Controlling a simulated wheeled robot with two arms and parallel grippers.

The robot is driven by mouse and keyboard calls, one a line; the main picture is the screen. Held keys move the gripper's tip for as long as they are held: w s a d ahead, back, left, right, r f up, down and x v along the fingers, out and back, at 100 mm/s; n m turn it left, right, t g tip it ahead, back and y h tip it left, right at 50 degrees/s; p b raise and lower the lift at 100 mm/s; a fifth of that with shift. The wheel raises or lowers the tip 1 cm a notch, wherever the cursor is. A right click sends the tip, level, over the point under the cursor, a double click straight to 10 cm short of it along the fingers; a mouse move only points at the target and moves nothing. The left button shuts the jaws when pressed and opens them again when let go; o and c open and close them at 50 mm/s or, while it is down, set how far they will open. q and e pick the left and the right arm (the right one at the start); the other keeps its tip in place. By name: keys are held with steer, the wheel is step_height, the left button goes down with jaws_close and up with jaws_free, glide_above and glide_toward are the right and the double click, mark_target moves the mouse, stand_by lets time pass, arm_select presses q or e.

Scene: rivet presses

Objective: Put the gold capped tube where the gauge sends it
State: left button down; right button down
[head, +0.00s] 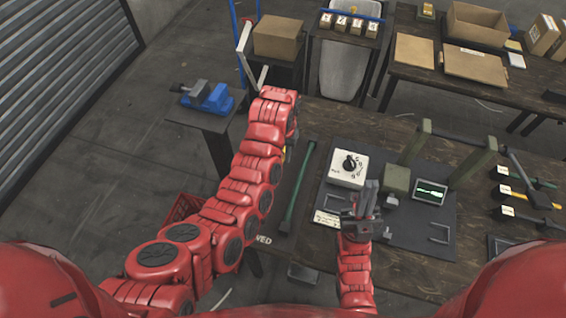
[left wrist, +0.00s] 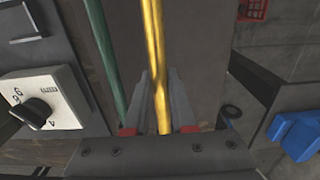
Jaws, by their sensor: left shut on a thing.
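My left gripper (left wrist: 160,82) is shut on the gold tube (left wrist: 154,35), which runs between its fingers in the left wrist view. Its cap cannot be made out. In the head view my left arm hides most of this tube. A green tube (head: 299,187) lies on the table beside it; it also shows in the left wrist view (left wrist: 106,65). A white dial box (head: 347,167) with a black knob and a small lit green screen (head: 430,192) stand on the dark mat. My right gripper (head: 364,195) is over the mat's left part; its finger gap is unclear.
A green-posted press frame (head: 468,168) stands at the mat's right. Labelled tools (head: 527,197) lie at far right. A small printed card (head: 327,218) lies near my right gripper. A blue vise (head: 207,97) is at left. Boxes (head: 478,25) stand on the back table.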

mark_target(283, 161)
arm_select(q)
step_height(283, 161, down, 3)
steer(key=shift+p, duration=1.05)
steer(key=shift+f, duration=0.25)
steer(key=shift+f, duration=0.1)
steer(key=c, duration=1.2)
jaws_free()
steer(key=shift+f, duration=0.1)
steer(key=o, duration=0.4)
steer(key=shift+o, duration=0.2)
